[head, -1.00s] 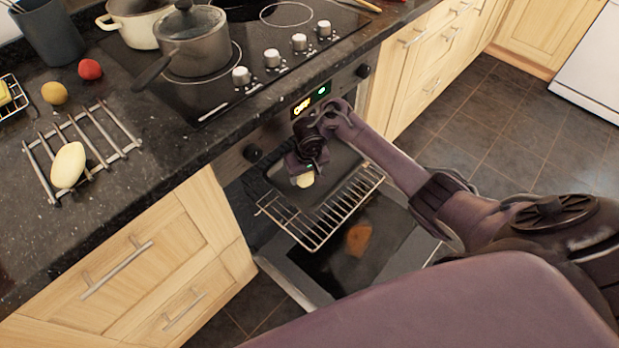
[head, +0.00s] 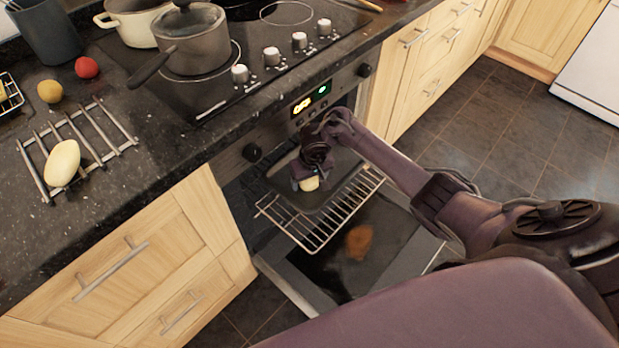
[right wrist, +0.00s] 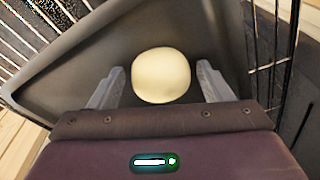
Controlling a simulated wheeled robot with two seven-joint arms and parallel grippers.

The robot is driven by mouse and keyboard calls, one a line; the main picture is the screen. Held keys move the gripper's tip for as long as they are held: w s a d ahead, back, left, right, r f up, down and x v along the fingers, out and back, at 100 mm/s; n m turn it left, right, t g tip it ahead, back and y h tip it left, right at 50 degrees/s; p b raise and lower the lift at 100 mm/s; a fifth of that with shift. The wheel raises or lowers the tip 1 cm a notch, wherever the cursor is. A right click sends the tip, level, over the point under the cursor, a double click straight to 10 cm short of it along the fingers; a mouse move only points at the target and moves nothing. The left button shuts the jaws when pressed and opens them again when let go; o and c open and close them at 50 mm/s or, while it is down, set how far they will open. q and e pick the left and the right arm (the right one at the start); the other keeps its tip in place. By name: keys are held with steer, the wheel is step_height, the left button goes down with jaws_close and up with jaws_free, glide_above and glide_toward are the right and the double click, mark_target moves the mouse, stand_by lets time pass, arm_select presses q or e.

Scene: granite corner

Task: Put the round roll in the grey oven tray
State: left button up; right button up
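The round roll (right wrist: 161,75) is pale and smooth. In the right wrist view it is over the floor of the grey oven tray (right wrist: 95,55) and appears to rest on it. My right gripper (right wrist: 161,88) is open, with one finger on each side of the roll and a gap showing at both sides. In the head view my right gripper (head: 307,182) is over the dark tray (head: 345,163) at the oven mouth, and the roll (head: 310,184) shows just below it. My left gripper is not in view.
The oven door (head: 375,245) hangs open under a wire shelf (head: 318,232). On the counter, a longer pale roll (head: 62,163) lies on a metal rack (head: 105,136). A red ball-shaped item (head: 87,67), a yellow one (head: 50,92) and a saucepan (head: 192,45) stand nearby.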

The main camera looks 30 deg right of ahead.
mark_target(312, 185)
steer(key=shift+o, duration=0.2)
steer(key=shift+r, duration=0.2)
steer(key=r, duration=0.1)
steer(key=r+p, duration=0.2)
steer(key=r, duration=0.1)
steer(key=shift+s, duration=0.25)
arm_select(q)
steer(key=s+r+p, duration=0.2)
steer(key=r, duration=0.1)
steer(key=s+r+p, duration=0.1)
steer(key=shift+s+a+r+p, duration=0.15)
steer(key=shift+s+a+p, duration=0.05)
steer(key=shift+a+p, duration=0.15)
arm_select(e)
step_height(312, 185, up, 8)
steer(key=s, duration=0.1)
steer(key=shift+s, duration=0.2)
steer(key=shift+f, duration=0.1)
